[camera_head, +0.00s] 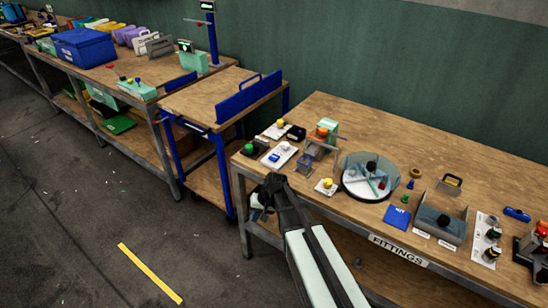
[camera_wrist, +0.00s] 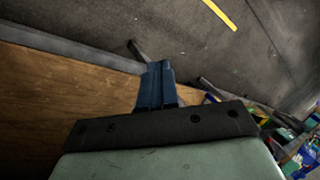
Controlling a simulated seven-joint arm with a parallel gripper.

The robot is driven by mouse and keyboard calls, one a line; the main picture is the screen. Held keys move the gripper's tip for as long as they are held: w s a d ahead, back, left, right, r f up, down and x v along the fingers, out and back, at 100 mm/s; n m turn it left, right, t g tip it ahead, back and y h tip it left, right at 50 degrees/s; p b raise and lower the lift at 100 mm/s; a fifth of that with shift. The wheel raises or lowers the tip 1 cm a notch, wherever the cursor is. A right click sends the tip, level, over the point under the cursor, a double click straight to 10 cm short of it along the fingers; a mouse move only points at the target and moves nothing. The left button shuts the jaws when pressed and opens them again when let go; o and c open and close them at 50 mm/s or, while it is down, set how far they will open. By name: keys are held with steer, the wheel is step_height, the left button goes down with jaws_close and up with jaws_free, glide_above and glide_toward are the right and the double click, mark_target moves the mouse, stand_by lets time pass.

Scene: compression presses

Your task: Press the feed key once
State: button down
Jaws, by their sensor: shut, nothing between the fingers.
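No key in view has a readable "feed" label. I cannot tell which is the feed key. My gripper (camera_head: 258,206) is at the bench's front left edge, apart from these controls. In the wrist view my gripper's fingers (camera_wrist: 155,84) are together and empty, with the floor beyond them and the bench top to the left.
The fittings bench (camera_head: 385,135) also holds a round tray with a clear guard (camera_head: 353,189), a grey open box (camera_head: 441,223), a blue card (camera_head: 397,217) and a knob panel (camera_head: 487,238). A blue-framed cart (camera_head: 205,100) stands left. The floor in front is clear, with a yellow strip (camera_head: 150,273).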

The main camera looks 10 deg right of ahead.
mark_target(277, 157)
steer(key=w+a+r+t+y, duration=0.1)
steer(key=w+a+r+t, duration=0.15)
steer(key=w+r, duration=0.6)
steer(key=shift+n+t+y, duration=0.25)
steer(key=shift+n+y, duration=0.25)
steer(key=w+d+r, duration=0.1)
steer(key=d+r, duration=0.1)
steer(key=r, duration=0.1)
steer(key=w+d+r, duration=0.1)
steer(key=d+r, duration=0.1)
steer(key=r, duration=0.2)
steer(key=w+d+r, duration=0.1)
steer(key=d+r, duration=0.1)
steer(key=r, duration=0.1)
steer(key=shift+r, duration=0.25)
steer(key=w+d+r+n+t, duration=0.1)
steer(key=w+d+r, duration=0.1)
steer(key=d+r, duration=0.5)
step_height(277, 157, up, 3)
steer(key=shift+w+r+t+y, duration=0.15)
steer(key=shift+w+t+y, duration=0.15)
steer(key=shift+y, duration=0.1)
steer(key=shift+d, duration=0.1)
steer(key=shift+f, duration=4.4)
steer(key=shift+f, duration=0.1)
steer(key=shift+f, duration=0.35)
